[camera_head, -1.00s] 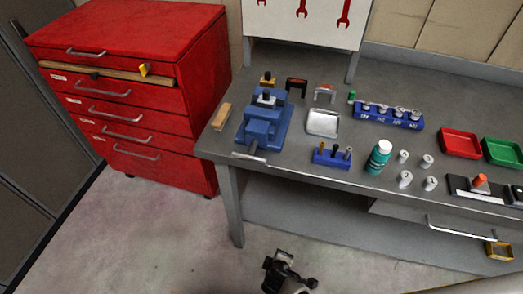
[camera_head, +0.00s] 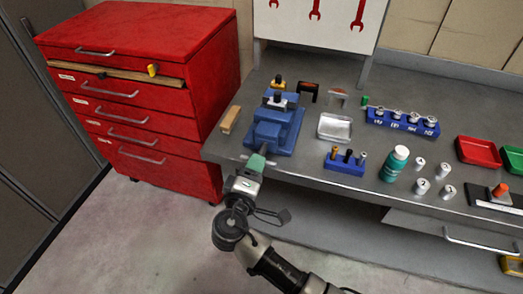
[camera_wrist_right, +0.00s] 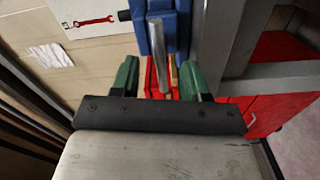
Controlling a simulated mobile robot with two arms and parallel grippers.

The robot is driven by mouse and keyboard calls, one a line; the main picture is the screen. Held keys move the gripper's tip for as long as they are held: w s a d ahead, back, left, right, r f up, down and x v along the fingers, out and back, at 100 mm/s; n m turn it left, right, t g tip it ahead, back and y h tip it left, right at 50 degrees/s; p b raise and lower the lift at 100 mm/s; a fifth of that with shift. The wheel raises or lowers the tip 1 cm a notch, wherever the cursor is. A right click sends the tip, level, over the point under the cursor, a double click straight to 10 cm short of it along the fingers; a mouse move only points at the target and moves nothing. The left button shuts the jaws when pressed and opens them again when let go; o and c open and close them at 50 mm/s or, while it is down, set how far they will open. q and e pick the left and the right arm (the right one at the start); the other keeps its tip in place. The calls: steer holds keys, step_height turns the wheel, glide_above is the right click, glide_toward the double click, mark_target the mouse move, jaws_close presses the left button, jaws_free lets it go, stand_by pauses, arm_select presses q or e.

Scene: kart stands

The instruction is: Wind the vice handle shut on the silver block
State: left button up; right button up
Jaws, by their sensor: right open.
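The blue vice (camera_head: 268,132) stands at the left front of the grey bench, and part of it shows in the wrist view (camera_wrist_right: 183,28). A small silver piece with a black knob on it, apparently the silver block (camera_head: 291,98), sits at the vice's jaws; whether they touch it I cannot tell. My right gripper (camera_head: 259,157) is at the front of the vice, at the bench edge. In the right wrist view its green fingers (camera_wrist_right: 160,74) are open, with the silver vice handle (camera_wrist_right: 157,48) between them. My left gripper is not in view.
A wooden block (camera_head: 230,119) lies left of the vice. A silver tray (camera_head: 334,128) and a blue tool holder (camera_head: 344,163) stand to its right. The red drawer cabinet (camera_head: 150,90) is close on the left, with a gap beside the bench.

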mark_target(261, 151)
steer(key=x, duration=0.5)
steer(key=shift+w+d+p, duration=0.1)
steer(key=shift+w+p, duration=0.05)
steer(key=shift+p, duration=0.2)
jaws_close()
